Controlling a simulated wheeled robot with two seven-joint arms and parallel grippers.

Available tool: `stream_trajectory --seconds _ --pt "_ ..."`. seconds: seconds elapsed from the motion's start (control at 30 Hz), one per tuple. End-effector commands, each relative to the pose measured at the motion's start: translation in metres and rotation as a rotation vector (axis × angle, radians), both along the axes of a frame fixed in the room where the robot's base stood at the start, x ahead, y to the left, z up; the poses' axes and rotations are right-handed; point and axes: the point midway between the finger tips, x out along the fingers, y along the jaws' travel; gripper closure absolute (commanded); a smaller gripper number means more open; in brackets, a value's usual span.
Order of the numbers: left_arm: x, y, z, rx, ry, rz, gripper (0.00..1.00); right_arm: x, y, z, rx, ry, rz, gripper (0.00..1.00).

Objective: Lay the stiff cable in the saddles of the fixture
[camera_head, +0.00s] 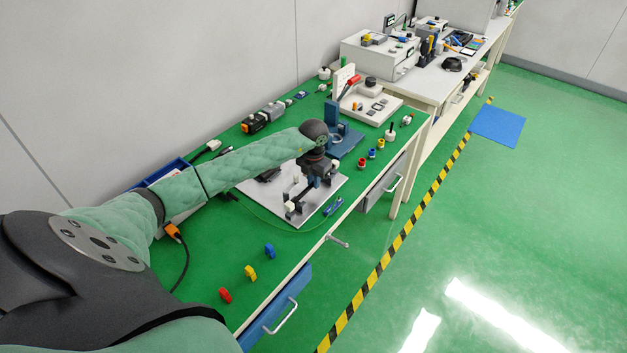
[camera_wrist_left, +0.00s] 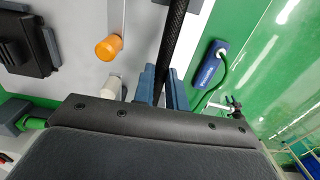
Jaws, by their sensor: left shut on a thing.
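The fixture is a pale grey plate (camera_head: 330,193) on the green bench, with small white and black posts standing on it. My left gripper (camera_head: 316,178) is over the plate, pointing down. In the left wrist view its blue-grey fingers (camera_wrist_left: 162,88) are shut on the stiff cable (camera_wrist_left: 172,40), a black braided rod running away from the fingers toward the top edge. A white post (camera_wrist_left: 113,88) and an orange knob (camera_wrist_left: 108,47) stand left of the cable. I cannot tell whether the cable touches a saddle. In the head view the cable is not clear. My right gripper is out of view.
A blue tool (camera_wrist_left: 210,65) with a green cord lies right of the cable. A dark block (camera_wrist_left: 25,42) sits on the plate at left. Red, yellow and blue pieces (camera_head: 250,272) lie near the bench front. A blue stand (camera_head: 343,140) is behind the plate.

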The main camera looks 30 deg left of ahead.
Motion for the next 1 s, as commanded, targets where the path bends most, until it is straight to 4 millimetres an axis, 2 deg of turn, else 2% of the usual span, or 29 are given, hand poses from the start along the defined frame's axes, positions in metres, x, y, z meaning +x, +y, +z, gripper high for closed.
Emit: stream_trajectory --seconds 1.0 --pt "0.000 0.000 -0.021 0.000 0.000 0.000 1.00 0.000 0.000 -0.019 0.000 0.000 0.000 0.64"
